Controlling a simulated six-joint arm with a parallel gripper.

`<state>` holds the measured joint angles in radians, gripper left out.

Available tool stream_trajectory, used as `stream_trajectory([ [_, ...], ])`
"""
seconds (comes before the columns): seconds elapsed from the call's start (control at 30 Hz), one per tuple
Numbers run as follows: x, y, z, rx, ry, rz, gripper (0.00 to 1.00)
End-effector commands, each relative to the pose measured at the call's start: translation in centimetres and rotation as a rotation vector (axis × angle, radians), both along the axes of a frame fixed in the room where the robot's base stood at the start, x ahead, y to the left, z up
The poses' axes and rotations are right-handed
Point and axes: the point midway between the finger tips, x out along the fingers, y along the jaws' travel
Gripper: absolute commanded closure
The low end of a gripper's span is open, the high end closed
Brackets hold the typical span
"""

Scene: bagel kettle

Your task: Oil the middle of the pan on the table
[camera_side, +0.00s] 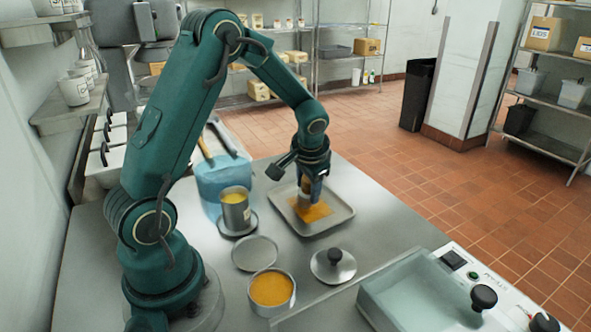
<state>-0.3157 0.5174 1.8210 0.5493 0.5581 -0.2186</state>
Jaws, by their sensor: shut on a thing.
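The pan (338,222) is a shallow grey rectangular tray lying on the steel table. An orange-yellow patch of oil (318,213) covers part of its middle. A metal can of yellow oil (235,212) stands on a round dish to the left of the pan. An open round tin of orange liquid (271,291) stands nearer the front.
A flat round lid or plate (255,253) and a knobbed lid (333,266) lie between the tin and pan. A blue translucent container (222,177) with handled tools stands behind the can. A machine with a pale basin (415,285) and black knobs fills the front right.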

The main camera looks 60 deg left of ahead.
Motion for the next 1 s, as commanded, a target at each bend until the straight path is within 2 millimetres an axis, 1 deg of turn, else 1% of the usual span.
stream_trajectory([
  [0.03, 0.0, -0.6, 0.0, 0.0, 0.0, -0.003, 1.0],
  [0.7, 0.3, -6.6, 0.0, 0.0, 0.0, -0.003, 1.0],
  [0.77, 0.3, -6.6, 0.4, 0.001, -0.003, 0.001, 1.0],
  [0.83, 0.3, -6.5, 2.1, -0.001, -0.01, 0.003, 1.0],
  [1.0, 0.3, -6.6, 3.4, -0.002, -0.005, 0.0, 1.0],
])
